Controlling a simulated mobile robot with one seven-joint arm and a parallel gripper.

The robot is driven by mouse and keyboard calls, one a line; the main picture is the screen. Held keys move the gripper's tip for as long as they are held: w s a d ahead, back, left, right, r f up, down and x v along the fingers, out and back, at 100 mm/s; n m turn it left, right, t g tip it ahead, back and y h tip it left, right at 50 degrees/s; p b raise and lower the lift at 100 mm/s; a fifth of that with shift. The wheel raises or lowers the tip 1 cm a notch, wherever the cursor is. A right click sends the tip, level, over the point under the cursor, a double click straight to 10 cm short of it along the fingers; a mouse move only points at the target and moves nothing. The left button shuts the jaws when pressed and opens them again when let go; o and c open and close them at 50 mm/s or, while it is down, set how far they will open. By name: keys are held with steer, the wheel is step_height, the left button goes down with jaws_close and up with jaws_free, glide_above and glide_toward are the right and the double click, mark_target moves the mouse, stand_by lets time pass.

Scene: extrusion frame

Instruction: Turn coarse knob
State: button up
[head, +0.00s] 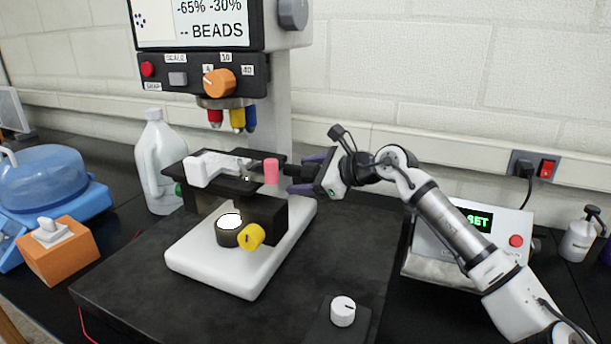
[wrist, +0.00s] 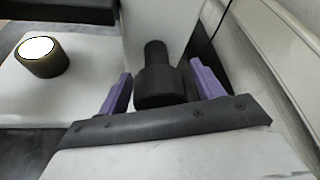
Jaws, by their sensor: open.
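A microscope stands on a white base (head: 210,262) on the black mat. In the wrist view a black stepped knob (wrist: 155,88), with a wide part and a narrower part, sits between the two purple fingers of my gripper (wrist: 162,78). Gaps show on both sides of the knob, so my gripper is open around it and not clamped. In the head view my gripper (head: 304,173) reaches in from the right at the microscope's right side, with the dark knob partly hidden between its fingers. No label shows which knob is the coarse one.
A pink cylinder (head: 271,171) stands near the fingers. A yellow knob (head: 250,236) and a lit round lamp (head: 228,232) are at the front. A white jug (head: 160,162) stands left. A device with a green display (head: 474,250) sits behind my arm.

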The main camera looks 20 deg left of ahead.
steer(key=b+v, duration=0.3)
steer(key=v, duration=1)
steer(key=shift+d+b, duration=0.3)
steer(key=shift+d, duration=0.1)
